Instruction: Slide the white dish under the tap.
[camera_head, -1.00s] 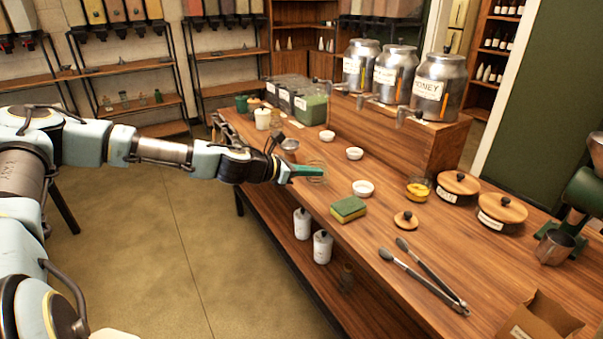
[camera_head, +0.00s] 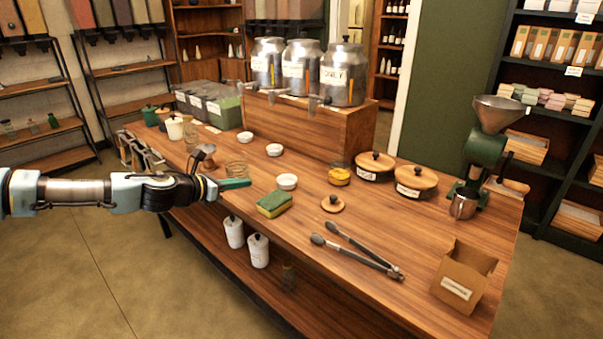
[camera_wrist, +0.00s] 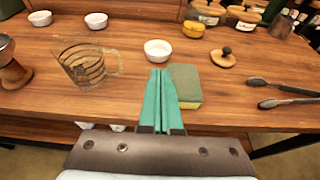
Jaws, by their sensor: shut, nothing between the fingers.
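Three small white dishes are on the wooden counter. The nearest dish (camera_head: 287,181) stands just past my gripper tip; in the wrist view this dish (camera_wrist: 157,50) is right ahead of the fingers. The other two, the middle dish (camera_head: 274,149) and the far dish (camera_head: 245,137), stand nearer the wooden stand (camera_head: 340,135). Steel canisters (camera_head: 343,75) on that stand have taps, one being the right tap (camera_head: 313,106), overhanging its front. My gripper (camera_head: 248,183) has green fingers, shut and empty; they also show in the wrist view (camera_wrist: 161,73). I cannot tell whether they touch the dish.
A green and yellow sponge (camera_wrist: 185,84) lies just right of my fingers. A clear glass jug (camera_wrist: 88,68) stands to their left. Tongs (camera_head: 357,251), a wooden lid (camera_head: 333,203) and an open box (camera_head: 465,276) are farther right. Bare counter lies between dishes and stand.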

